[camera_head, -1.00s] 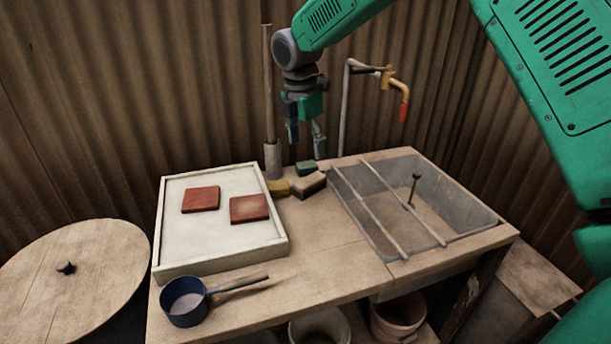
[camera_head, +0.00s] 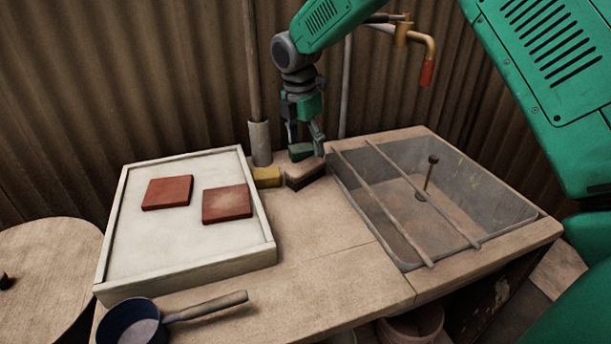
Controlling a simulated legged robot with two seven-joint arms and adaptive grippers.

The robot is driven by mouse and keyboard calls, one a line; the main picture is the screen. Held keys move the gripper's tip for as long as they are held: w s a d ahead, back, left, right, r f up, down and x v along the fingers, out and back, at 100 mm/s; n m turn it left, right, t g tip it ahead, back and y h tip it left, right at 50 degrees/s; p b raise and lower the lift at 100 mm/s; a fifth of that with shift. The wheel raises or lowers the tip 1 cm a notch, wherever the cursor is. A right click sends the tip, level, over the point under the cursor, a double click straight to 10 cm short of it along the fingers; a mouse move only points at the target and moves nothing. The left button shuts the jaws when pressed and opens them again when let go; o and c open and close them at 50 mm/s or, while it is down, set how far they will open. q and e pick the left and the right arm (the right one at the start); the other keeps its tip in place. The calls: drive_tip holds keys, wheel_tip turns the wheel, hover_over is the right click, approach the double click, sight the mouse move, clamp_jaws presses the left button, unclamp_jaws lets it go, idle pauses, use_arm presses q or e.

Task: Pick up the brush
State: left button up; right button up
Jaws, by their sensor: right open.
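The brush (camera_head: 305,174) looks like a brown wooden block with a darker underside. It lies at the back of the wooden table, between the white tray and the sink. My right gripper (camera_head: 305,143) hangs fingers down just above and behind the brush, open and empty. Its fingertips overlap a small green block (camera_head: 300,152) behind the brush in the picture; I cannot tell whether they touch it. My left gripper is not in view.
A yellow sponge-like block (camera_head: 267,177) sits directly left of the brush. The white tray (camera_head: 190,266) holds two red tiles. The sink (camera_head: 470,200) with two bars is at right. A blue pan (camera_head: 130,325) lies in front. The middle tabletop is clear.

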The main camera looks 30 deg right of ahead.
sight(305, 165)
drive_tip(key=f, duration=0.1)
drive_tip(key=d+f, duration=0.1)
drive_tip(key=f, duration=0.1)
drive_tip(key=shift+w+f+b, duration=0.15)
drive_tip(key=shift+f+b, duration=0.15)
drive_tip(key=shift+a+f, duration=0.1)
drive_tip(key=shift+f, duration=0.2)
drive_tip(key=shift+a+f, duration=0.1)
drive_tip(key=shift+a, duration=0.45)
drive_tip(key=f, duration=0.1)
drive_tip(key=f+b, duration=0.1)
drive_tip(key=f, duration=0.1)
drive_tip(key=d+f+b, duration=0.1)
drive_tip(key=shift+w+f, duration=0.35)
drive_tip(key=shift+w, duration=0.05)
drive_tip(key=shift+d+f, duration=0.15)
drive_tip(key=shift+d, duration=0.2)
drive_tip(key=shift+a, duration=0.15)
drive_tip(key=c, duration=0.7)
drive_tip(key=shift+a, duration=0.2)
drive_tip(key=c, duration=0.7)
drive_tip(key=shift+a+r, duration=0.2)
clamp_jaws()
drive_tip(key=shift+d+r, duration=0.15)
drive_tip(key=shift+r, duration=0.05)
wheel_tip(305, 165, up, 9)
drive_tip(key=p, duration=0.3)
drive_tip(key=shift+r, duration=0.3)
